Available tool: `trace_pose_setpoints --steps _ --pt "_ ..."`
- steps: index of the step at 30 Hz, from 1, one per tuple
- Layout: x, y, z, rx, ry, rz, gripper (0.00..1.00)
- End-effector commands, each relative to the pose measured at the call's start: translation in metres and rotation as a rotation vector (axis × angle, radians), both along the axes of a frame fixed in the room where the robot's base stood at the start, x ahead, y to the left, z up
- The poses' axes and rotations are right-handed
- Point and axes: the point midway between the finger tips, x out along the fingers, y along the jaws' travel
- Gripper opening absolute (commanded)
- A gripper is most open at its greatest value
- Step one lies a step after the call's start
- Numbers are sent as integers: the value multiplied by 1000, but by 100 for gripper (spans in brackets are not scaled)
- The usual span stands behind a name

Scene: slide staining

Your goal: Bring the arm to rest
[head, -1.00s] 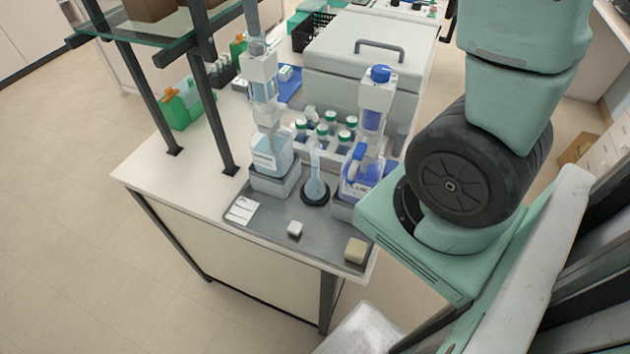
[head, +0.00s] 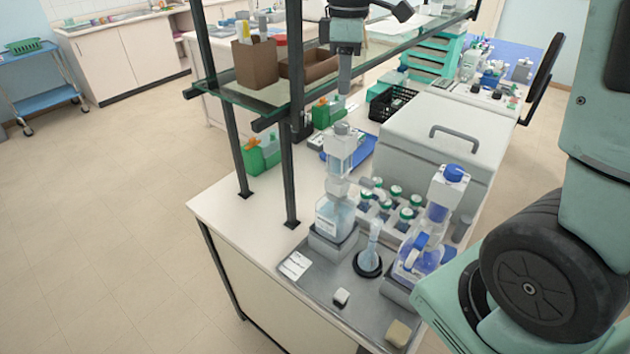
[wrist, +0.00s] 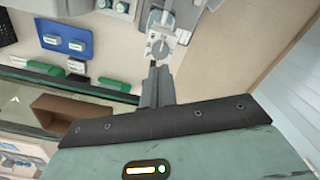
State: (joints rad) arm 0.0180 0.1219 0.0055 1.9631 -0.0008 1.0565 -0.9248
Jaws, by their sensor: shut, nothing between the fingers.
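My gripper (head: 344,88) is at the top middle of the head view, pointing down, its grey fingers shut and empty. It is above the left dispenser bottle (head: 335,215), which has pale blue liquid and a clear upper part; a small gap shows between fingertips and bottle top. In the wrist view the shut fingers (wrist: 155,88) point towards a clear and white dispenser top (wrist: 168,30). My arm's teal links and black joint fill the right side of the head view.
A glass shelf (head: 265,98) on dark posts, with brown boxes (head: 255,62), stands close left of the gripper. Below are a flask (head: 371,250), a blue-liquid bottle (head: 420,255) and several green-capped bottles (head: 405,214). A grey lidded box (head: 440,155) stands behind. Open floor lies left.

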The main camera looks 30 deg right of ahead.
Motion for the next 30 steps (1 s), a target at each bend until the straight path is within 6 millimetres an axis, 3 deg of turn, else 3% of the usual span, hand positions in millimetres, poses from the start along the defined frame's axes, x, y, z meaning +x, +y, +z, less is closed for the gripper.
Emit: trace_pose_setpoints --steps 6,8,11,15,21,27,30 --pt "-2 6 -5 3 0 -1 0" --pt "-7 16 -15 7 -1 -4 0" --pt "-23 49 -42 21 0 -20 0" --pt "-67 107 -94 43 2 -62 0" --pt "-148 167 -168 57 10 -138 0" --pt "-210 186 -217 54 10 -206 0" --pt "-224 188 -226 53 8 -226 0"
